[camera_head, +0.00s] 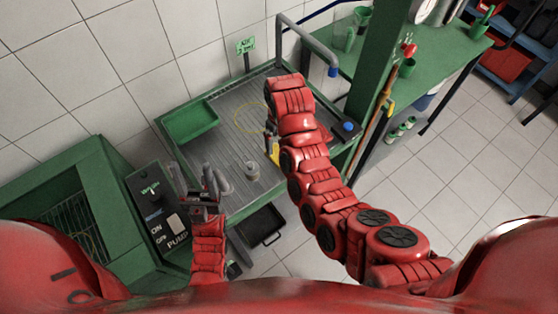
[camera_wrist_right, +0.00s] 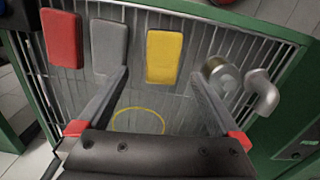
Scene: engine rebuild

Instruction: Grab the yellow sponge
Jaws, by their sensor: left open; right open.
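The yellow sponge (camera_wrist_right: 164,57) lies flat on the ribbed metal surface of the wash table. In the head view only part of it (camera_head: 274,153) shows beside my right arm. My right gripper (camera_wrist_right: 160,78) is open and empty; in the wrist view its fingertips point toward the sponge, one to each side of it. I cannot tell its exact height above the sponge. In the head view the right gripper is mostly hidden by its arm. My left gripper (camera_head: 213,188) is open at the table's near left edge, by a grey pipe elbow.
A grey sponge (camera_wrist_right: 109,46) and a red sponge (camera_wrist_right: 62,38) lie left of the yellow one in the wrist view. A metal cylinder (camera_head: 252,170) and pipe elbow (camera_wrist_right: 262,92) lie close by on its other side. A green tray (camera_head: 190,121) sits at the table's back left.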

